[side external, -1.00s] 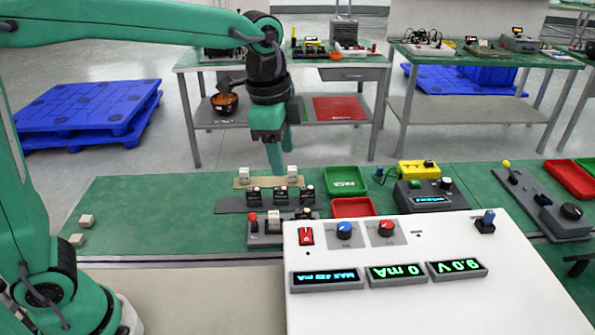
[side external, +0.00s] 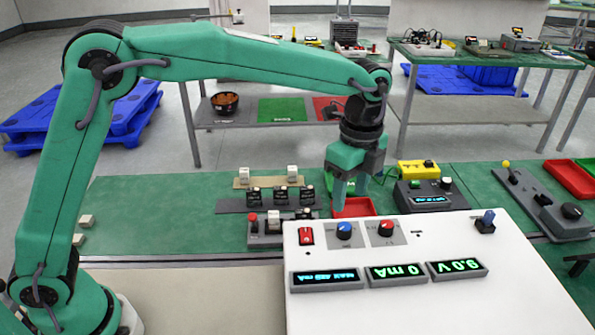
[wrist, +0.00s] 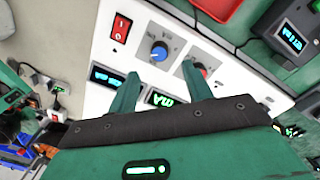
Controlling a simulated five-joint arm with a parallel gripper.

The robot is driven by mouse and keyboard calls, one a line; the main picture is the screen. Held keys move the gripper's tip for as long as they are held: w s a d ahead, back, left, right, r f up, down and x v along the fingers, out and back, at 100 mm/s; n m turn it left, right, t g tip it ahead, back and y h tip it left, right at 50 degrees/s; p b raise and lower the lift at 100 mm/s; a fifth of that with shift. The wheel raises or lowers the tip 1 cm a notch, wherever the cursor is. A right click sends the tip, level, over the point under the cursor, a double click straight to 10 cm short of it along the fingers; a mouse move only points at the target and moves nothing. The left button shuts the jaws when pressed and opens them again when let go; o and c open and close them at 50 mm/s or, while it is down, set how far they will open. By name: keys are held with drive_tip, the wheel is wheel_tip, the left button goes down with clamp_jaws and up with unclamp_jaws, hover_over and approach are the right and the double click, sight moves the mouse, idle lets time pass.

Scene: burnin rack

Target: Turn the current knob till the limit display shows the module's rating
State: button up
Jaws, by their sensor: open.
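A white panel (side external: 440,290) carries a blue knob (side external: 344,231) and a red knob (side external: 387,229); I cannot tell which sets current. Its left display (side external: 326,278) shows a blurred, upside-down "MAX" figure in mA, its digits unclear. The middle display (side external: 396,273) reads 0 mA and the right one (side external: 457,268) 9.0 V. Black modules (side external: 281,194) stand in a row behind; their ratings are unreadable. My gripper (side external: 350,200) is open and empty, above and behind the knobs. In the wrist view the blue knob (wrist: 159,51) shows just beyond the gap between its fingers (wrist: 160,72).
A red rocker switch (side external: 306,236) sits left of the knobs and a blue-topped lever (side external: 486,220) at the panel's right. A red tray (side external: 355,207) lies behind the panel, beside a dark instrument (side external: 428,199). The green bench (side external: 150,205) is mostly clear at left.

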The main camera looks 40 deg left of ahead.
sight(345, 226)
drive_tip(key=shift+s+f, duration=0.2)
drive_tip(key=shift+f, duration=3.65)
drive_tip(key=shift+c, duration=0.2)
drive_tip(key=c, duration=0.9)
